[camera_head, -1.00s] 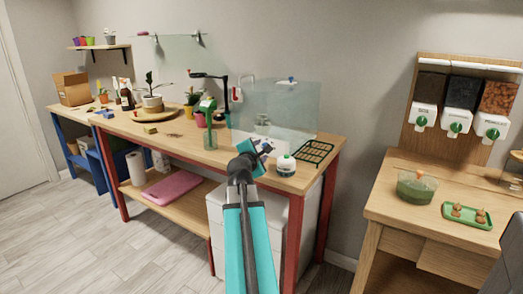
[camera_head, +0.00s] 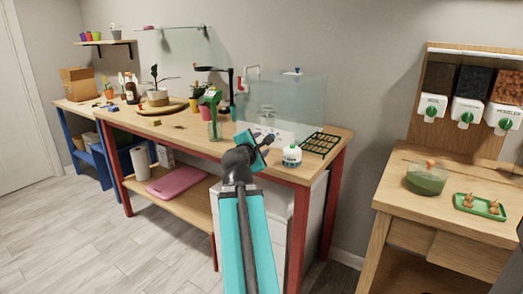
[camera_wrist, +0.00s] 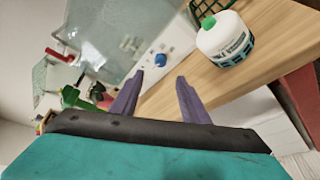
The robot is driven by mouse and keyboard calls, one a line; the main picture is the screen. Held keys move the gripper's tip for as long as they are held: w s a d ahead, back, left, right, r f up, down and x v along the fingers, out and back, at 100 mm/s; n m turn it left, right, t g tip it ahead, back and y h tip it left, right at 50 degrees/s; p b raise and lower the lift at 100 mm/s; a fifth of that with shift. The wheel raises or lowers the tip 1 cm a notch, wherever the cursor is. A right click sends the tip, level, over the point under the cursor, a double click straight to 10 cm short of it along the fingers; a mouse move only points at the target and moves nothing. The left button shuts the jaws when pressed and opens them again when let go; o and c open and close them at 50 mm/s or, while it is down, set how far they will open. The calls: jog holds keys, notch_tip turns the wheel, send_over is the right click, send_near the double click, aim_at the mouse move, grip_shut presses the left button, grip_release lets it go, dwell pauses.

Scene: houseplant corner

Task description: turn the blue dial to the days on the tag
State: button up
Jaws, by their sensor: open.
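The blue dial (camera_wrist: 160,60) is a small round knob on a white panel (camera_wrist: 180,38) in the wrist view. The panel stands at the clear box on the red-legged bench. My gripper (camera_wrist: 158,75) is open and empty, its two purple fingers pointing toward the panel, with the dial seen between and just beyond the tips. They look apart from it. In the head view my gripper (camera_head: 268,141) hangs in front of the panel and covers part of it. No tag with days is readable in either view.
A white bottle with a green cap (camera_head: 291,155) stands close right of my gripper, near the bench's front edge. A dark green grid tray (camera_head: 320,143) lies behind it. A green bottle (camera_head: 214,128) stands left. The clear box (camera_head: 300,95) rises behind.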

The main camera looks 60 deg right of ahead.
jog(key=shift+b+v, duration=1)
jog(key=shift+b, duration=0.95)
